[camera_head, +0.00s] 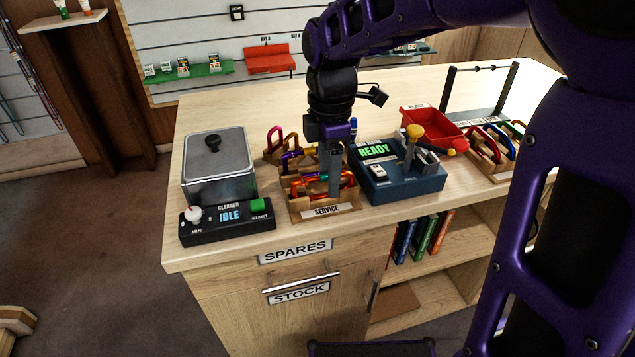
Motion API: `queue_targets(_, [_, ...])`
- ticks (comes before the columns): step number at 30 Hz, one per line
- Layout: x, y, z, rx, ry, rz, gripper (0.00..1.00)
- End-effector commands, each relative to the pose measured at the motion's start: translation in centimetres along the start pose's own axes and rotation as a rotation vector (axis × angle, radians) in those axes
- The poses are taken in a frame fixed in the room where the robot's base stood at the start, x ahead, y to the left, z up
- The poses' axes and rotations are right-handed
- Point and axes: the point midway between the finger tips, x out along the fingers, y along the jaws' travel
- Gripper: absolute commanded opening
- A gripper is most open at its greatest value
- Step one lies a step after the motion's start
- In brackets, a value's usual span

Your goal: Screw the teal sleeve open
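The wooden rack labelled SERVICE (325,211) stands near the counter's front edge and holds several carabiners. An orange-red carabiner (306,184) is in its front part. A small bluish-teal patch shows near the orange carabiner, but it is too small to tell whether it is the teal sleeve. My gripper (334,190) points down into the right half of this rack, in front of or among the carabiners. Its grey finger hides part of them. I cannot tell whether it touches or grips one, or whether its fingers are apart.
A cleaner unit (228,221) reading IDLE, with a metal tank (218,170), stands left of the rack. A blue tester (400,183) reading READY stands close on the right. A red tray (432,125) and another carabiner rack (490,158) lie farther right.

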Motion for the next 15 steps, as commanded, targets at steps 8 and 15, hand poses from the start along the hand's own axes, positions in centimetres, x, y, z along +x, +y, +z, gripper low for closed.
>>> queue_targets(8, [1.2,-0.1,0.0,0.000,0.000,-0.003,0.55])
queue_targets(15, [2.0,-0.1,0.0,0.000,0.000,-0.004,0.55])
